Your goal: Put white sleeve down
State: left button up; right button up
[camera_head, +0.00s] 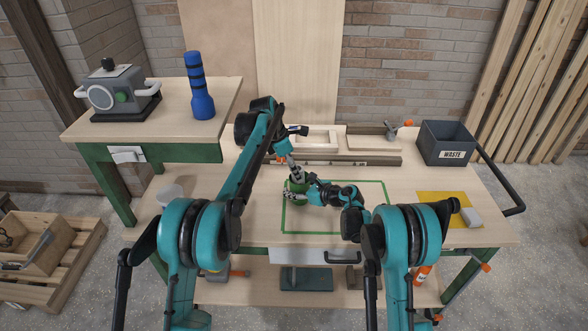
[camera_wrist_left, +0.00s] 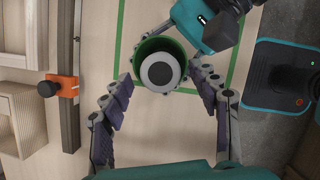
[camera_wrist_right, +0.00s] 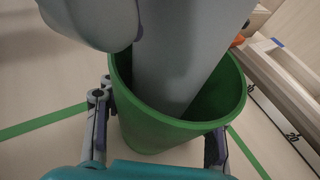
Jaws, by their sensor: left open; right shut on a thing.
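The green cup (camera_head: 298,186) stands in the green outlined square on the workbench. A pale grey-white sleeve (camera_wrist_right: 190,50) stands inside the cup; its round white end shows from above in the left wrist view (camera_wrist_left: 147,75). My right gripper (camera_head: 297,192) is shut around the cup from the right, a finger on each side of it in the right wrist view. My left gripper (camera_wrist_left: 155,85) is open above the cup and sleeve, its purple-padded fingers spread to either side. Whether a left finger touches the sleeve cannot be told. The sleeve's lower end is hidden in the cup.
A grey waste bin (camera_head: 446,143) stands at the back right. Wooden rails and a frame (camera_head: 345,159) lie behind the cup. A pale object (camera_head: 170,193) sits at the left.

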dwell(0.3)
pick_arm(q)
jog(key=a, duration=0.1)
jog(key=s+a, duration=0.1)
jog(key=a, duration=0.1)
jog(key=shift+a, duration=0.1)
pick_arm(e)
jog(key=shift+c, duration=0.2)
jog(key=o, duration=1.4)
jog(key=shift+c, duration=0.2)
